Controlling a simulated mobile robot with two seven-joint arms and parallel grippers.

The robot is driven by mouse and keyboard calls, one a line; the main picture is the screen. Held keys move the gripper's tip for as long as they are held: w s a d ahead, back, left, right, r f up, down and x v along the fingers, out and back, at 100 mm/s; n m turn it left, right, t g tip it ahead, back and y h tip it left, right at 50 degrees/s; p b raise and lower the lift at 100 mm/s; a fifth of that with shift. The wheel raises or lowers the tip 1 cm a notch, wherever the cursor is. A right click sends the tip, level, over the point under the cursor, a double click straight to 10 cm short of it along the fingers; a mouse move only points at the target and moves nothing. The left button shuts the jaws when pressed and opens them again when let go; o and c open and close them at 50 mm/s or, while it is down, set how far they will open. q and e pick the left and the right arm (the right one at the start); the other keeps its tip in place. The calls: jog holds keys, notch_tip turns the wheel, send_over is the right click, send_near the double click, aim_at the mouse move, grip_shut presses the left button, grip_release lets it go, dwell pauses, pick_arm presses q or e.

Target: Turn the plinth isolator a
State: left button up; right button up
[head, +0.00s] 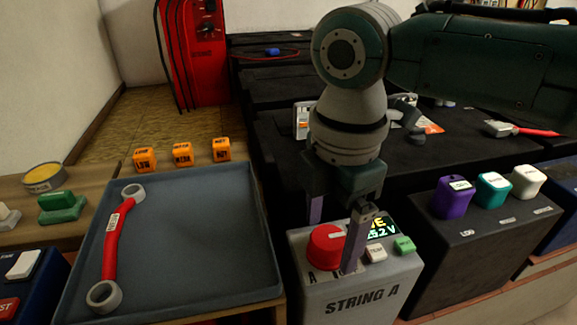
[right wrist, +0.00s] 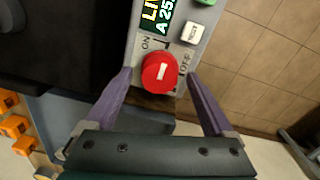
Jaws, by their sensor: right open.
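The plinth isolator is a round red knob (head: 325,246) on top of a grey box marked STRING A (head: 362,302). In the right wrist view the red knob (right wrist: 160,72) carries a short white mark, with ON and OFF lettering beside it. My right gripper (head: 333,243) points down over the box, its fingers apart. In the right wrist view the fingers (right wrist: 158,76) stand on either side of the knob, with visible gaps; contact is not evident. A lit display (head: 383,228) on the box is partly hidden by a finger. My left gripper is not in view.
White (head: 376,254) and green (head: 404,245) buttons sit close right of the knob. A dark box with purple (head: 452,197), teal and white knobs stands further right. A blue-grey tray (head: 230,225) holding a red wrench (head: 118,235) lies left. Black battery blocks fill the back.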

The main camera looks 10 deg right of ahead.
jog(key=shift+c, duration=1.4)
jog(key=c, duration=1.1)
jog(key=shift+r, duration=0.1)
